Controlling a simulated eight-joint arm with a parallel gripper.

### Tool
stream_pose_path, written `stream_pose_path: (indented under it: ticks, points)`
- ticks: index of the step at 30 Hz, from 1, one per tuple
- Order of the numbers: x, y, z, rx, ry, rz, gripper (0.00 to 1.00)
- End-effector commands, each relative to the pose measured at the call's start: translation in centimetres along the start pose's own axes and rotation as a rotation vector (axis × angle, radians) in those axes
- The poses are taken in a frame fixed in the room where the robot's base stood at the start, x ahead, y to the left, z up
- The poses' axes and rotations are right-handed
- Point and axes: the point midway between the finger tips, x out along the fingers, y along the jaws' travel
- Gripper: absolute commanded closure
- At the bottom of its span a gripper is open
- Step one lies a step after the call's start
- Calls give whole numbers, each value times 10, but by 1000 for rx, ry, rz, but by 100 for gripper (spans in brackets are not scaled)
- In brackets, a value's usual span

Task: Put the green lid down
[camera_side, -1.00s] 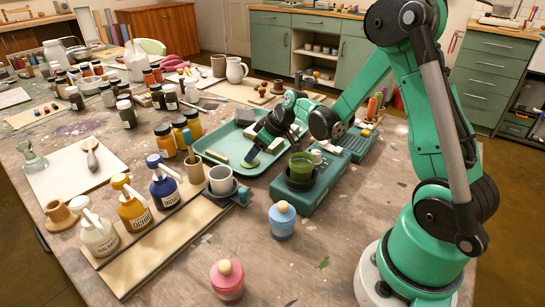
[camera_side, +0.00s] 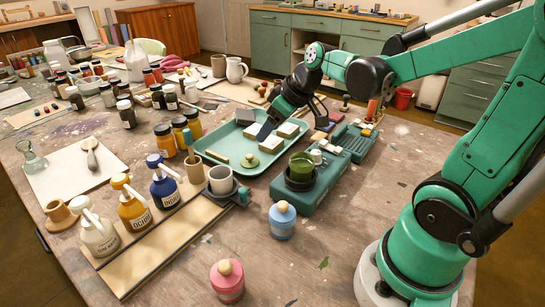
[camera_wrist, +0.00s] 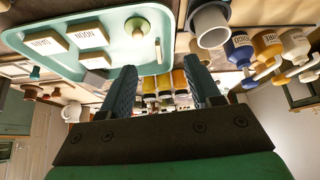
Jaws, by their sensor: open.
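The green lid (camera_side: 250,160), a flat disc with a pale knob, lies in the teal tray (camera_side: 213,143) near its front edge. In the wrist view the lid (camera_wrist: 137,27) lies apart from my fingers. My gripper (camera_side: 272,127) is open above the back part of the tray, behind the lid, with nothing between its fingers in the wrist view (camera_wrist: 156,78). A jar with green contents (camera_side: 302,163) sits in a dark holder on a teal device (camera_side: 310,197) to the right of the tray.
Pale labelled blocks (camera_side: 286,130) and a small stick (camera_side: 217,157) share the tray. A grey cup (camera_side: 221,180), pump bottles (camera_side: 164,188), a blue jar (camera_side: 282,218) and a pink jar (camera_side: 227,280) stand toward the front. The front right tabletop is fairly clear.

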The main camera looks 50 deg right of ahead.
Motion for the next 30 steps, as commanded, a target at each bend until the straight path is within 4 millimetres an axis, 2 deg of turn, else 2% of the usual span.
stream_pose_path:
  ticks: [1, 3, 6, 10, 15, 30]
  points:
    - [-6, -20, 2, 4, -1, 8, 43]
    - [-14, -41, 7, 28, 4, 28, 43]
    - [-23, -65, 16, 57, 23, 51, 43]
    - [-29, -83, 25, 89, 55, 67, 43]
    - [-31, -91, 30, 110, 74, 74, 43]
    - [-31, -91, 30, 113, 75, 75, 43]
